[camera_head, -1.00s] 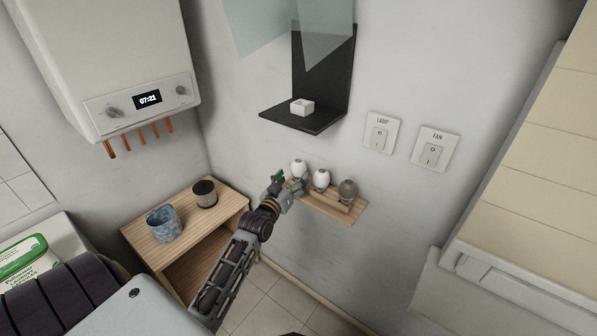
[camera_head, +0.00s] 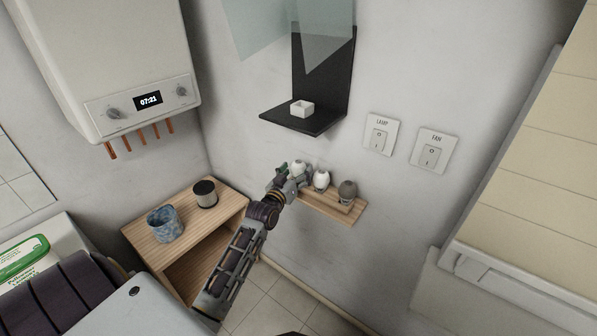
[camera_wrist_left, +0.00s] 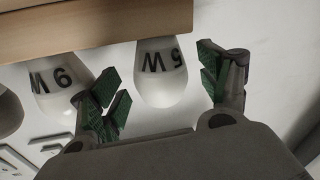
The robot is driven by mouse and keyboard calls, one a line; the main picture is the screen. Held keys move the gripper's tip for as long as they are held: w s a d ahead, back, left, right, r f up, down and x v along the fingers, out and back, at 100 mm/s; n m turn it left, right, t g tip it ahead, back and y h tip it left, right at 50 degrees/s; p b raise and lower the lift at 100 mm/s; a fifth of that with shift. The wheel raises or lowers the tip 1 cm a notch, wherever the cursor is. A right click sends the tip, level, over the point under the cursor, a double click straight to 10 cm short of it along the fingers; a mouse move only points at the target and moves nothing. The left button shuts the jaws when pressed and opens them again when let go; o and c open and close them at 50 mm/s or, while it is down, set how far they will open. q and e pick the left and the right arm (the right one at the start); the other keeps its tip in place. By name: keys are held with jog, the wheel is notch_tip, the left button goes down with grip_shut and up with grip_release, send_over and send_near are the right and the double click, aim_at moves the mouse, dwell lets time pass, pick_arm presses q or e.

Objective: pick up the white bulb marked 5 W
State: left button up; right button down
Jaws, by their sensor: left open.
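The white bulb marked 5 W (camera_wrist_left: 161,76) stands at the left end of a small wooden wall shelf (camera_head: 335,210). In the head view its white top (camera_head: 299,166) shows, its lower part hidden by my gripper. My left gripper (camera_head: 292,174) is at this bulb with its jaws apart. In the left wrist view, where the scene appears upside down, the green-padded fingers (camera_wrist_left: 163,84) are on either side of the bulb, with gaps visible. The right gripper is not in view.
A second white bulb (camera_head: 321,179), marked W with a 6 or 9, stands close beside it. A grey-brown bulb (camera_head: 347,189) stands farther right. A black shelf (camera_head: 305,118) with a white dish is above. A wooden stand (camera_head: 225,208) is at lower left.

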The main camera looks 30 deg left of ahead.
pick_arm(q)
jog(key=shift+w+a, duration=0.1)
jog(key=shift+w, duration=0.7)
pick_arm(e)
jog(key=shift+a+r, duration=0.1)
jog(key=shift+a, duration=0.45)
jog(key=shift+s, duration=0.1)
